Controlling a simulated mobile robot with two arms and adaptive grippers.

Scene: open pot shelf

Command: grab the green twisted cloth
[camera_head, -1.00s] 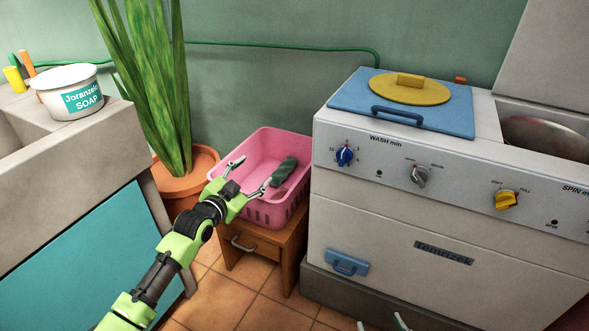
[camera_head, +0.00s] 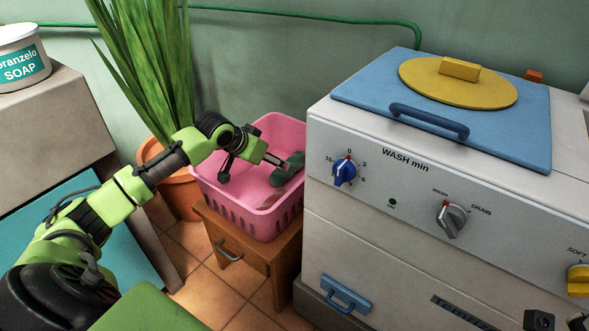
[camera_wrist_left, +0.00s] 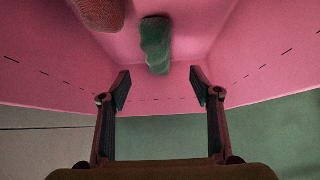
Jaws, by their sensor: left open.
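The green twisted cloth (camera_head: 289,168) lies in the pink basket (camera_head: 262,222), toward its right side, partly behind a finger of my left gripper (camera_head: 256,166). In the left wrist view the cloth (camera_wrist_left: 156,46) lies on the pink surface, beyond and roughly between the fingertips of the left gripper (camera_wrist_left: 160,88). The left gripper is open and empty, reaching over the basket, with its fingers apart from the cloth. Small dark parts at the bottom right edge of the head view look like my right gripper (camera_head: 558,322); its opening is unclear.
The basket stands on a small wooden stool (camera_head: 243,252). A washing machine (camera_head: 400,215) stands close on the right. A potted plant (camera_head: 150,80) stands behind on the left. An orange-brown item (camera_wrist_left: 98,14) shows beside the cloth in the wrist view.

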